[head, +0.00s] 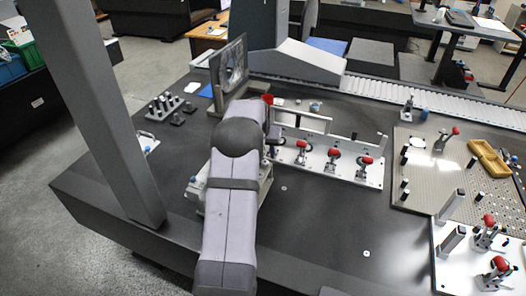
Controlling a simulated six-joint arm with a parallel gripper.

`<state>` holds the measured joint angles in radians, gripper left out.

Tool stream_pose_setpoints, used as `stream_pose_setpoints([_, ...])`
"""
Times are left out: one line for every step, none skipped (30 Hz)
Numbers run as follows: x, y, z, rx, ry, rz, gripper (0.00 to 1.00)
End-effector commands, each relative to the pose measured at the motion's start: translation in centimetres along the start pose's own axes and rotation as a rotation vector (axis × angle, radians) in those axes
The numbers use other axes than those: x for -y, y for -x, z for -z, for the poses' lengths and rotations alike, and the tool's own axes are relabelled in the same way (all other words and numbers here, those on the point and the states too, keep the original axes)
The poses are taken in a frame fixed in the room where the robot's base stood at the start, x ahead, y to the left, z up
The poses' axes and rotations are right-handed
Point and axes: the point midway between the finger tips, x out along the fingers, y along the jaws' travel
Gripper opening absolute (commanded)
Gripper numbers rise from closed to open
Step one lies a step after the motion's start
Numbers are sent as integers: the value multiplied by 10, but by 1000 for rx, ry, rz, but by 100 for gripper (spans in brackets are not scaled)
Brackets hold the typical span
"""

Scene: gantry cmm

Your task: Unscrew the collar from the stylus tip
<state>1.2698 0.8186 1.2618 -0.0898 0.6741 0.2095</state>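My arm reaches away from the camera across the dark table (310,225). Its links hide my gripper, so its fingers and anything between them cannot be seen. I cannot make out the stylus tip or the collar in the head view. Part of a light grey fixture (193,188) shows at the left side of my arm, but most of it is hidden.
A rack of grey cylinders (164,103) stands left, near a framed panel (230,66). A rail with red-handled clamps (375,175) is right of my arm. A perforated plate (430,190) and another clamp plate (455,272) lie farther right. A grey column (95,100) rises at left.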

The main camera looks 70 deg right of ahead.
Motion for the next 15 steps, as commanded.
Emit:
stream_pose_setpoints([0,-1,0,1,1,0,45])
stream_pose_setpoints([0,-3,0,1,1,0,45])
stream_pose_setpoints([0,-5,0,1,1,0,45])
stream_pose_setpoints([0,-7,0,2,2,0,45])
stream_pose_setpoints([0,-9,0,2,2,-1,45])
stream_pose_setpoints([0,-13,0,2,2,-1,45])
stream_pose_setpoints([0,-16,0,2,2,0,45])
stream_pose_setpoints([0,-19,0,2,2,-1,45])
stream_pose_setpoints([0,-24,-1,3,2,-1,45])
stream_pose_setpoints([0,-28,-1,3,3,-1,45])
stream_pose_setpoints([0,-31,0,3,3,-1,45])
stream_pose_setpoints([0,-36,0,2,3,-1,45])
stream_pose_setpoints([0,-40,0,3,3,-1,45])
stream_pose_setpoints([0,-43,0,2,3,-1,45])
stream_pose_setpoints([0,-48,0,3,3,-1,45])
